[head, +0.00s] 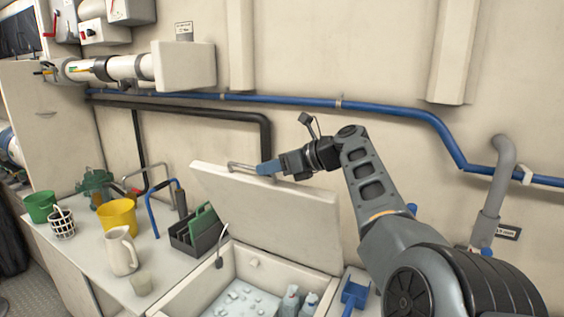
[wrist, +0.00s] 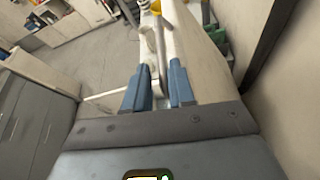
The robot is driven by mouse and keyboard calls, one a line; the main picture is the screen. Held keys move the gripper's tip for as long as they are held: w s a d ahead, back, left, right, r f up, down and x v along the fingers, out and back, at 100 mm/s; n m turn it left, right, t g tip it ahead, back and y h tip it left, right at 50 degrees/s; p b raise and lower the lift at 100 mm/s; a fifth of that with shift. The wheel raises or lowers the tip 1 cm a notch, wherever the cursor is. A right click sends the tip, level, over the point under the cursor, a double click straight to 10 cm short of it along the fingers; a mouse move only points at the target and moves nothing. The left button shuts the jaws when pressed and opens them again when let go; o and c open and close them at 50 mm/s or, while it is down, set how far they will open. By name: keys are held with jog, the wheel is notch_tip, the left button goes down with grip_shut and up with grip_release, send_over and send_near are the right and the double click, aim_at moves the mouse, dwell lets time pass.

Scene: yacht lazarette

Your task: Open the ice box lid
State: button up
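The ice box lid (head: 275,220) is a pale cream panel, raised and standing steeply above the back of the ice box (head: 185,294). The box is open, with ice and a few bottles (head: 290,300) visible inside. A metal handle (head: 240,166) is near the lid's top edge. My gripper (head: 266,168) is at the right end of this handle, its blue fingers around it. In the wrist view the handle bar (wrist: 162,75) runs between the two fingers, close to both. The fingers partly hide the handle's right end.
The counter left of the box holds a dark caddy (head: 197,236), a white jug (head: 121,250), a yellow bucket (head: 118,215) and a green bucket (head: 41,206). A blue scoop (head: 354,294) lies right of the box. A blue pipe (head: 300,102) runs along the wall behind.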

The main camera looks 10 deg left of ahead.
aim_at(296, 191)
jog(key=shift+v, duration=1.75)
jog(key=shift+d+r+p, duration=0.2)
jog(key=shift+d+p, duration=0.15)
jog(key=shift+p, duration=0.15)
jog(key=p+v, duration=0.2)
jog(key=shift+s+d+p, duration=0.1)
jog(key=shift+d+p, duration=0.05)
jog(key=shift+p, duration=0.15)
jog(key=shift+s+d, duration=0.1)
jog(key=shift+d, duration=0.15)
jog(key=shift+v, duration=2.7)
